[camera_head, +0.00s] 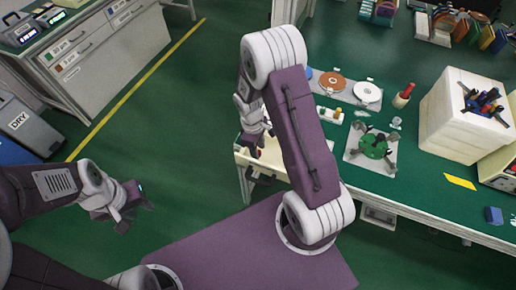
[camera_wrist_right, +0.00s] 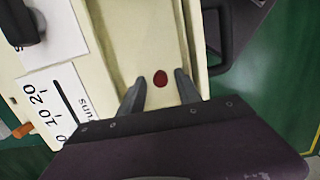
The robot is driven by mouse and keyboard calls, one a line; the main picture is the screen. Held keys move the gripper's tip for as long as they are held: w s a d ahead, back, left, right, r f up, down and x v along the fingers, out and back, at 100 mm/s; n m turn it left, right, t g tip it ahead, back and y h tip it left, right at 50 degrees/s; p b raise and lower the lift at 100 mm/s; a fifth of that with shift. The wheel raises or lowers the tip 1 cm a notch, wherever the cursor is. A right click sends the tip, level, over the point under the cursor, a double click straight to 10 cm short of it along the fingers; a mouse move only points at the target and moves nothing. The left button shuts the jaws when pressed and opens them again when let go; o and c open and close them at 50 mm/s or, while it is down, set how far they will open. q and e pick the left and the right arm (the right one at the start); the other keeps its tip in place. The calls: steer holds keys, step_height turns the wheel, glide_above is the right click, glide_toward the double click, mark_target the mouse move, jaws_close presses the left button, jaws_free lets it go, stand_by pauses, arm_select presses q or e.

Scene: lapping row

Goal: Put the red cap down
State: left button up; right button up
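The red cap (camera_wrist_right: 160,79) shows in the right wrist view as a small dark-red oval against a cream surface (camera_wrist_right: 128,45). It sits between the fingertips of my right gripper (camera_wrist_right: 160,88), with a visible gap on each side. The fingers stand apart and do not appear to touch it. In the head view my right gripper (camera_head: 254,145) is over the left end of the cream tray (camera_head: 278,172) at the bench edge; the cap cannot be made out there. My left gripper (camera_head: 128,207) hangs over the floor, away from the bench, its fingers apart and empty.
The green bench (camera_head: 425,205) carries a plate with discs (camera_head: 345,88), a green round fixture (camera_head: 374,146), a red-topped bottle (camera_head: 403,96) and a large white box (camera_head: 455,115). White printed cards (camera_wrist_right: 50,100) lie left of the cap. Open floor is at left.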

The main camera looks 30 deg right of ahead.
steer(key=shift+r, duration=0.4)
step_height(320, 180, up, 12)
steer(key=w+f+p, duration=0.1)
steer(key=s+a+r+m+t+y, duration=0.1)
steer(key=s+a+m, duration=0.3)
steer(key=s+m, duration=0.4)
steer(key=shift+s+r+m+t, duration=0.35)
steer(key=shift+s+t, duration=0.25)
steer(key=shift+s, duration=0.25)
